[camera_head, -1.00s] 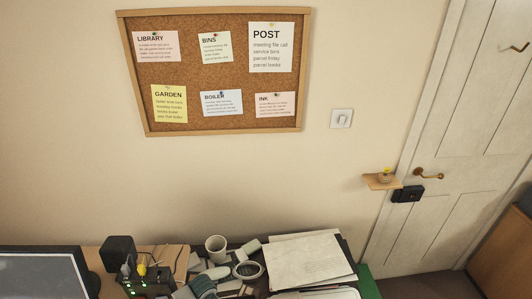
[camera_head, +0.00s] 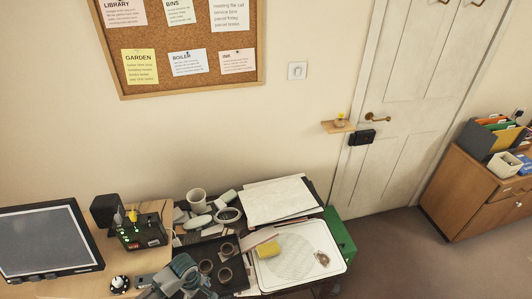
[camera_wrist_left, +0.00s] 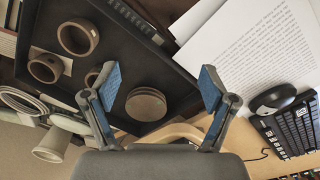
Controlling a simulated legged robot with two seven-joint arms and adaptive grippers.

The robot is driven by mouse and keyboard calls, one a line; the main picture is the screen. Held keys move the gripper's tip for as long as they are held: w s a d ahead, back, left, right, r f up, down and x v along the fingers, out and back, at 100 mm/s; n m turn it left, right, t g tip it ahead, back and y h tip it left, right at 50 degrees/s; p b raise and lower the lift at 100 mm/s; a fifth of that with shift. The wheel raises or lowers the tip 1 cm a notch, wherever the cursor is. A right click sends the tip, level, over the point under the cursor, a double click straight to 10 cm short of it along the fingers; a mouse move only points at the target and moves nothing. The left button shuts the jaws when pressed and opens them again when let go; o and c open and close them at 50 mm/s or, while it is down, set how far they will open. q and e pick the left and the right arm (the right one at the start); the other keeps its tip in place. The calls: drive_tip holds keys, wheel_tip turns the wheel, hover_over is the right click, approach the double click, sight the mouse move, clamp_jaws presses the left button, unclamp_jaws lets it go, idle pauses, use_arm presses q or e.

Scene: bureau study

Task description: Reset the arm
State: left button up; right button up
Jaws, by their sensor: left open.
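My left gripper (camera_head: 187,272) shows at the bottom of the head view, beside the dark tray (camera_head: 208,244) on the desk. In the left wrist view the left gripper (camera_wrist_left: 157,78) has its two blue-padded fingers spread apart with nothing between them. Behind the fingers lies the dark tray (camera_wrist_left: 165,75), with brown rings (camera_wrist_left: 77,37) and a round brown disc (camera_wrist_left: 146,103) on it. One ring is partly hidden by a finger. I cannot see my right gripper.
A monitor (camera_head: 45,240) and a black device with lights (camera_head: 140,232) stand left. A keyboard (camera_wrist_left: 295,125) shows in the wrist view.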

use_arm(q)
drive_tip(key=s+d+f+m+t+h, duration=0.1)
drive_tip(key=s+d+m+t+h, duration=0.1)
drive_tip(key=s+d+m, duration=0.7)
drive_tip(key=s+a+r+m+t+y, duration=0.1)
drive_tip(key=s+a+r+m+y, duration=0.25)
drive_tip(key=s, duration=0.65)
wheel_tip(320, 180, down, 28)
drive_tip(key=s+a+f+m+g+h, duration=0.1)
drive_tip(key=s+a, duration=0.1)
drive_tip(key=s+a+f+g, duration=0.1)
drive_tip(key=s+a+f, duration=0.2)
drive_tip(key=s+f, duration=1.1)
drive_tip(key=s, duration=0.3)
use_arm(e)
drive_tip(key=shift+s+d+f, duration=0.1)
drive_tip(key=shift+d, duration=0.85)
